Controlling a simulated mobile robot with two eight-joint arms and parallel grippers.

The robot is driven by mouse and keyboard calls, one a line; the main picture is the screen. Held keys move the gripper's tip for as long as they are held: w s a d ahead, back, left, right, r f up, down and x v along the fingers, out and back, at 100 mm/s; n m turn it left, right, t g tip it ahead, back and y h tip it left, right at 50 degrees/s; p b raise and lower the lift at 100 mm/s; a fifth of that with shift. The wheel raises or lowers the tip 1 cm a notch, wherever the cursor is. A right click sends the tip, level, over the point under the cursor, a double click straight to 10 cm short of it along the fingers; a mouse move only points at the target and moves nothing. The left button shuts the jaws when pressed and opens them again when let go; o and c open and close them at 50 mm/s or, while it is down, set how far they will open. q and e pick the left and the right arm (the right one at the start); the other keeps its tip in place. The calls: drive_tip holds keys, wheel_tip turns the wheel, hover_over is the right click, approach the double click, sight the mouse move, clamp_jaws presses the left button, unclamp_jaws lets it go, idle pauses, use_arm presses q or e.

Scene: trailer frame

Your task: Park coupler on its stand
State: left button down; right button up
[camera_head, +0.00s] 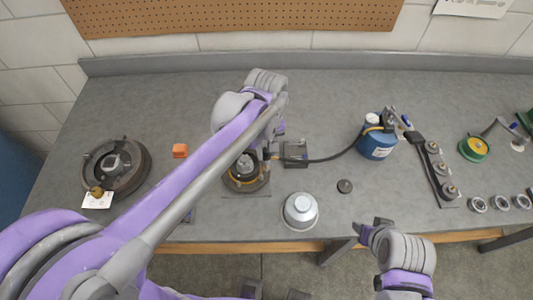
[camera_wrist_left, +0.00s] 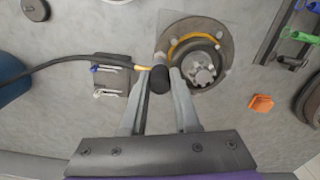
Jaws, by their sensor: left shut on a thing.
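My left gripper (camera_wrist_left: 163,72) is shut on the coupler (camera_wrist_left: 160,80), a black cylinder with a yellow end piece where the dark hose (camera_wrist_left: 55,62) joins it. In the head view, my left gripper (camera_head: 271,150) is over the right edge of the round hub (camera_head: 246,182), and the arm hides part of it. A dark flat block (camera_head: 297,160), perhaps the stand, lies just right of the gripper; the wrist view shows two small clips on this block (camera_wrist_left: 109,93). The hose crosses above it. My right gripper (camera_head: 372,231) is near the bench's front edge; its jaw opening is unclear.
The hose runs to a blue tank (camera_head: 376,148). A brake drum (camera_head: 128,178) and an orange block (camera_head: 180,150) are at left. The back of the bench is clear.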

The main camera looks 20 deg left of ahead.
use_arm(q)
wheel_tip(320, 180, up, 8)
drive_tip(key=shift+f, duration=0.1)
wheel_tip(320, 180, up, 3)
drive_tip(key=shift+p, duration=1.05)
use_arm(e)
drive_tip(key=r, duration=0.1)
drive_tip(key=w+r, duration=0.1)
drive_tip(key=r, duration=0.1)
drive_tip(key=shift+w+r, duration=0.1)
drive_tip(key=shift+w, duration=0.1)
use_arm(q)
drive_tip(key=shift+f, duration=0.1)
use_arm(e)
drive_tip(key=shift+s, duration=0.1)
